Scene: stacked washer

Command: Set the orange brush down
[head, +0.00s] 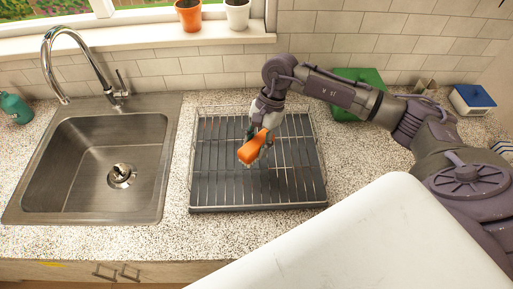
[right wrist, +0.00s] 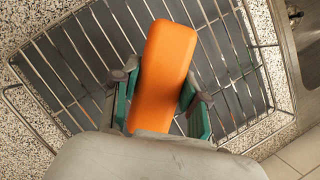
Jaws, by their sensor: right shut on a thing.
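The orange brush (head: 254,148) is held by my right gripper (head: 262,141) over the dish rack (head: 200,180) in the head view. In the right wrist view the brush (right wrist: 165,75) lies between the two green-sided fingers of the right gripper (right wrist: 158,95), which are shut on it. The wire rack (right wrist: 75,60) is behind the brush in that view. I cannot tell whether the brush touches the rack. White bristles show faintly under the brush in the head view. My left gripper is in neither view.
A steel sink (head: 90,165) with a tall faucet (head: 75,60) is left of the rack. A green container (head: 357,88) and a blue-lidded box (head: 471,98) stand at the back right. Two pots (head: 189,14) sit on the sill. The rack holds nothing else that I see.

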